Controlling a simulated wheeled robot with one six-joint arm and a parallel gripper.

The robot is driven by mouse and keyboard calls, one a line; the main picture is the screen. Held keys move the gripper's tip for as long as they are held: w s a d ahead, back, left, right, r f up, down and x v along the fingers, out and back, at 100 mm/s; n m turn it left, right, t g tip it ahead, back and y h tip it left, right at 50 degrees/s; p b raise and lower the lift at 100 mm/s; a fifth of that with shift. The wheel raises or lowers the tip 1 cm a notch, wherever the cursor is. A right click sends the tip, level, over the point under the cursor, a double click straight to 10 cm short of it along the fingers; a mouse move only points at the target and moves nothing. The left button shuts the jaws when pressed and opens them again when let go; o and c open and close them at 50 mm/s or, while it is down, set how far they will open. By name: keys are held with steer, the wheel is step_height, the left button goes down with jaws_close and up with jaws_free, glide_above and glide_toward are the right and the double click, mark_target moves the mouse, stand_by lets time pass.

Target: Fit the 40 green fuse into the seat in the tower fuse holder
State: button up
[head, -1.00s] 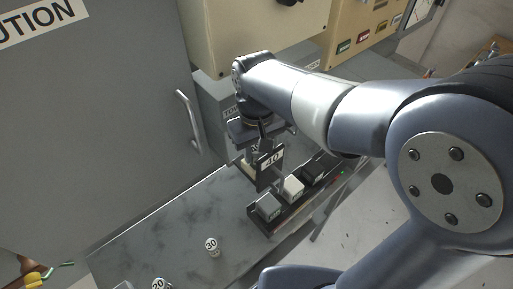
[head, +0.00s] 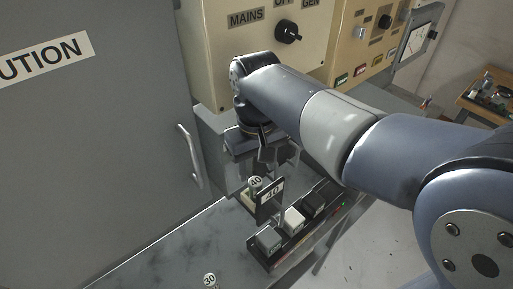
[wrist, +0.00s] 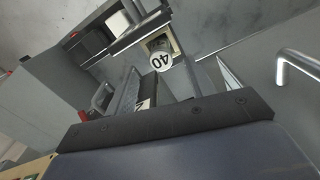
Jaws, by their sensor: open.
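The 40 fuse (head: 256,183) stands upright behind the 40 plate of the tower fuse holder (head: 262,257). Its round white top shows the number; its body is mostly hidden by the plate. In the wrist view the fuse (wrist: 164,61) sits in a pale square seat (wrist: 155,44); I cannot tell how deep. My gripper (head: 262,166) is open and empty just above the fuse, fingers pointing down and apart from its top.
Grey and white blocks (head: 293,220) stand in the holder's row beside the plate. A fuse marked 20 (head: 209,280) stands on the grey bench at the front. The tall grey cabinet (head: 90,130) with its handle (head: 189,155) is close on the left; the MAINS switch box (head: 250,50) is behind.

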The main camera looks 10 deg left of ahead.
mark_target(257, 182)
step_height(257, 182, up, 6)
steer(key=shift+f, duration=0.1)
stand_by(0.4)
step_height(257, 182, down, 12)
steer(key=shift+f, duration=0.15)
steer(key=shift+r, duration=1.95)
